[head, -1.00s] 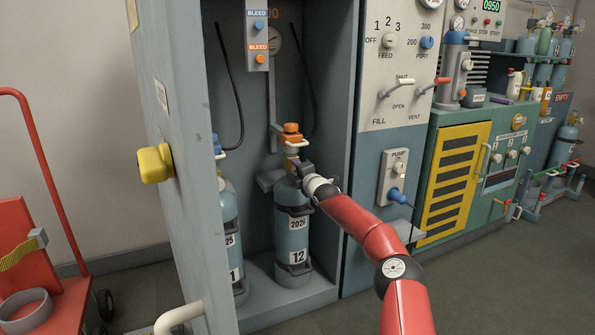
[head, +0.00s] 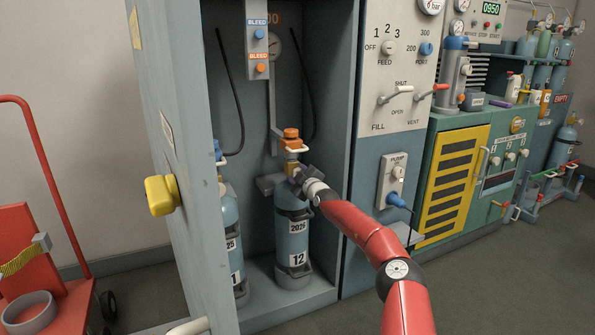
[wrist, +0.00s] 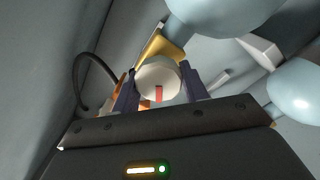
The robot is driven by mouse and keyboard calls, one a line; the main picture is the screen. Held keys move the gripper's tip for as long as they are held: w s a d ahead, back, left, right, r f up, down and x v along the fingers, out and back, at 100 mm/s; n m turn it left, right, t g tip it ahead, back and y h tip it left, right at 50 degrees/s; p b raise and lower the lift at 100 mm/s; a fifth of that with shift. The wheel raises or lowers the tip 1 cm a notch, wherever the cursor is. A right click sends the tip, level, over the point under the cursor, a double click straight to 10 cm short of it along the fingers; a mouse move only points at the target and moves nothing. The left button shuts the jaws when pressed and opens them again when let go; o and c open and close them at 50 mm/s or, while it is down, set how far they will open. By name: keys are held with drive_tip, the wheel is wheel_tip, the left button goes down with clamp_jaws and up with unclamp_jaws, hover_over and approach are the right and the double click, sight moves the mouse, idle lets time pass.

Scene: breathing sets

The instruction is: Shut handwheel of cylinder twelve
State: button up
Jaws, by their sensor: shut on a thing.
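Cylinder twelve (head: 292,238) stands upright in the open cabinet, a blue-grey bottle labelled 2026 and 12. A brass-yellow valve with an orange fitting (head: 291,134) sits on its top. My gripper (head: 298,176) is at the valve, just above the bottle's shoulder. In the wrist view, a round white handwheel (wrist: 158,79) with a red mark sits between the two dark purple fingers of my gripper (wrist: 158,88), which are shut on it. The yellow valve body (wrist: 160,47) shows behind it. In the head view my gripper hides the handwheel.
A second cylinder (head: 230,235) stands to the left, partly behind the open cabinet door (head: 180,90) with its yellow knob (head: 161,195). Black hoses hang inside. The fill panel (head: 397,75) is on the right. A red trolley (head: 45,245) stands at far left.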

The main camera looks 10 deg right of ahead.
drive_tip(key=m+p, duration=0.2)
drive_tip(key=shift+r+m+p, duration=0.1)
drive_tip(key=shift+m+p, duration=0.25)
drive_tip(key=shift+m, duration=0.05)
drive_tip(key=shift+m+p, duration=1.25)
drive_tip(key=shift+m, duration=0.45)
drive_tip(key=o, duration=1)
drive_tip(key=shift+d, duration=0.1)
